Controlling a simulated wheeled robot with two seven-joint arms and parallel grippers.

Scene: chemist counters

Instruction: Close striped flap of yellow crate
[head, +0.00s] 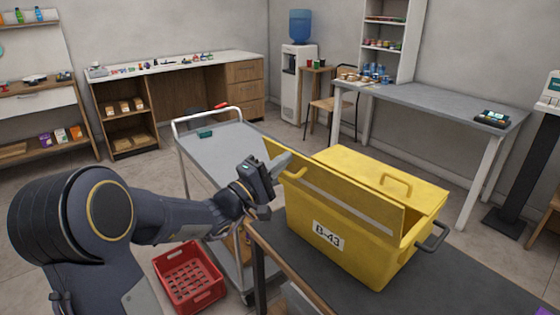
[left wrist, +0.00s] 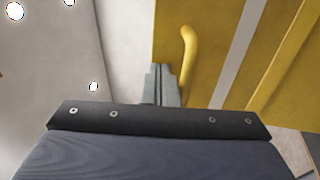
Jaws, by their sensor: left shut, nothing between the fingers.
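The yellow crate (head: 375,262), labelled B-43, stands on a dark-topped table. Its striped flap (head: 350,192) stands raised along the near long side, with a pale stripe along it. The other yellow flap (head: 360,165), with its own handle, lies flat over the far half. My left gripper (head: 284,160) is shut and empty at the left end of the striped flap, close to the flap's yellow handle. In the left wrist view the shut fingers (left wrist: 164,84) are just beside that handle (left wrist: 188,52); whether they touch cannot be told. My right gripper is not in view.
A grey cart (head: 222,158) with a white rail stands left of the crate, and a red basket (head: 190,277) is on the floor. The dark table (head: 480,270) has bare room right of the crate. A grey bench (head: 430,102) stands behind.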

